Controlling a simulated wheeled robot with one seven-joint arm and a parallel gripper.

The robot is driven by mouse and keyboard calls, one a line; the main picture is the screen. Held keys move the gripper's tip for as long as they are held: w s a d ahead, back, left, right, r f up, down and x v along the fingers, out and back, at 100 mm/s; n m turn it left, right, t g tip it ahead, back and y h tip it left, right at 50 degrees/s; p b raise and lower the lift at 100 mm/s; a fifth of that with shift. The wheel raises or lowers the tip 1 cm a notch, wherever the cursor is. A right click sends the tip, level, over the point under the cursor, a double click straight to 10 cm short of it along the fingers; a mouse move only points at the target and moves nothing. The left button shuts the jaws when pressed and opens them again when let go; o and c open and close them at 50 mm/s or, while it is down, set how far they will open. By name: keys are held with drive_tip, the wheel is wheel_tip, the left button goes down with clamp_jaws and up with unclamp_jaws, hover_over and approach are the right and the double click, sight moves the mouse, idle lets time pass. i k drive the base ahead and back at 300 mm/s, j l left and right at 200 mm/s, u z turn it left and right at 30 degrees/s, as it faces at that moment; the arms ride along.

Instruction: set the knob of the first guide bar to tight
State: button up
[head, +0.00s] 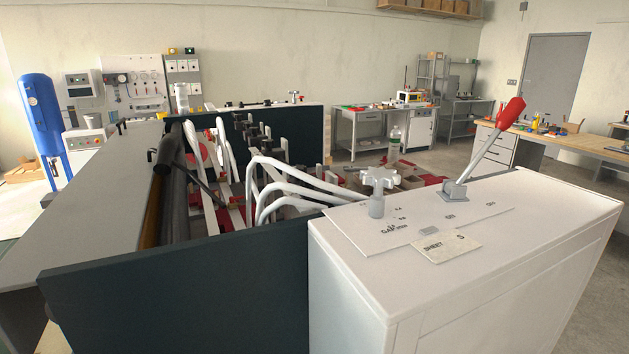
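The box former stands in front of me, with a dark side panel (190,290) and a white cabinet (440,290) at the right. Inside the frame are several pale curved tubes (285,190), a dark roller (172,195) and small black knob-like parts (245,125). I cannot tell which of these belongs to the first guide bar or how its knob is set. A pale star-shaped knob (378,180) stands upright on a labelled plate on the cabinet top; its small markings are hard to read. My gripper is not in view.
A red-handled lever (490,145) leans right on the cabinet top, behind a small "SHEET" card (438,246). A grey table surface (85,210) flanks the machine at the left. A blue tank (42,120) and workbenches (575,145) stand farther back. Open floor shows at the right.

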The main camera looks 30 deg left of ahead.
sight(307, 185)
drive_tip(key=l+u, duration=0.15)
drive_tip(key=u, duration=0.3)
drive_tip(key=k+l+u, duration=0.1)
drive_tip(key=u, duration=0.3)
drive_tip(key=k+l+u, duration=0.1)
drive_tip(key=u, duration=0.35)
